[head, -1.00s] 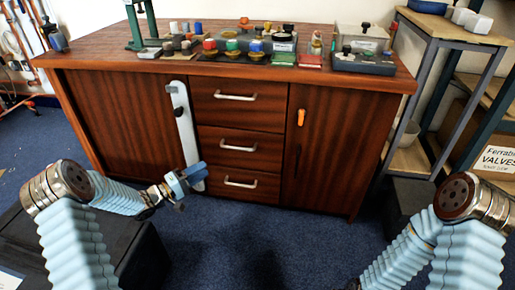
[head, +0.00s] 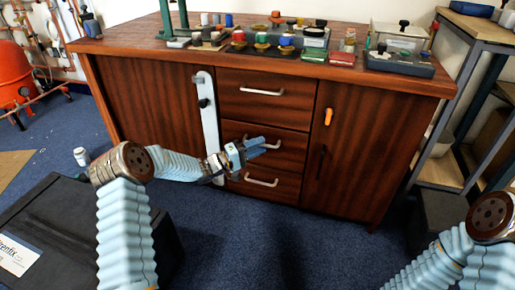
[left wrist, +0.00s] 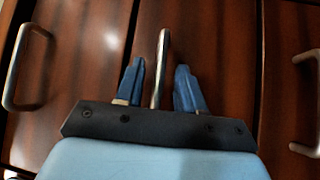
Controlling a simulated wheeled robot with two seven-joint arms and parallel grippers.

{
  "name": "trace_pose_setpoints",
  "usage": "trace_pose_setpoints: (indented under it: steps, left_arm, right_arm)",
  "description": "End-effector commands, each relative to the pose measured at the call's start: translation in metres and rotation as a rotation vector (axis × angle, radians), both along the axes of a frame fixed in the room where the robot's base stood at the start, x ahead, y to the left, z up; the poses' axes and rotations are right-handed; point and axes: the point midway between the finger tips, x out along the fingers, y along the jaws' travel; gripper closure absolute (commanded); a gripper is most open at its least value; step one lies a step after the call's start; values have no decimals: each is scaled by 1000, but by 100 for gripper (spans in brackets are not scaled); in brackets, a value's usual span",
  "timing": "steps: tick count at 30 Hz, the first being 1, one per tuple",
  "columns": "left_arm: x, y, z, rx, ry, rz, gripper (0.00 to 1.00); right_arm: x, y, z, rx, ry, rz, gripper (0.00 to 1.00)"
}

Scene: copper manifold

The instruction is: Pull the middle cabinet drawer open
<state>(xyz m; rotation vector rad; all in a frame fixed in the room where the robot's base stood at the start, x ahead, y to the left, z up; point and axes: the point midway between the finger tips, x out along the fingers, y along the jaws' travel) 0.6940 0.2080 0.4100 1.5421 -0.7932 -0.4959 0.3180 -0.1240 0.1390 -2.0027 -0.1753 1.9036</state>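The wooden cabinet (head: 145,95) has a column of drawers, all shut. The middle drawer (head: 291,151) has a silver bar handle (head: 275,145), partly hidden by my left gripper (head: 261,147) in the head view. In the left wrist view, the blue fingers of this gripper (left wrist: 160,68) are open, one on each side of the middle handle (left wrist: 162,50). Gaps show between the handle and both fingers. The middle drawer front (left wrist: 205,40) lies just beyond the fingertips. My right arm shows at the lower right of the head view, but its gripper is out of view.
The top drawer handle (head: 262,91) and bottom drawer handle (head: 262,182) are just above and below. A pale vertical bar (head: 209,120) stands left of the drawers. Valves and small parts crowd the cabinet top.

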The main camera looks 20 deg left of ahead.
Motion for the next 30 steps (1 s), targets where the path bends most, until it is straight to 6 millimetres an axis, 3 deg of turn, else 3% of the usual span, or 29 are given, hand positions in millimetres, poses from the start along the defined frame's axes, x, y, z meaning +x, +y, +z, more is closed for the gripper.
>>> trace_pose_setpoints:
  steps: [8, 15, 16, 30]
  left_arm:
    - [1, -1, 0, 1, 1, 0, 62]
    - [1, -1, 0, 1, 1, 0, 99]
    - [1, -1, 0, 1, 1, 0, 100]
    - [1, -1, 0, 1, 1, 0, 100]
  right_arm:
    - [0, 0, 0, 0, 0, 0, 42]
    - [0, 0, 0, 0, 0, 0, 42]
    - [0, 0, 0, 0, 0, 0, 42]
    - [0, 0, 0, 0, 0, 0, 42]
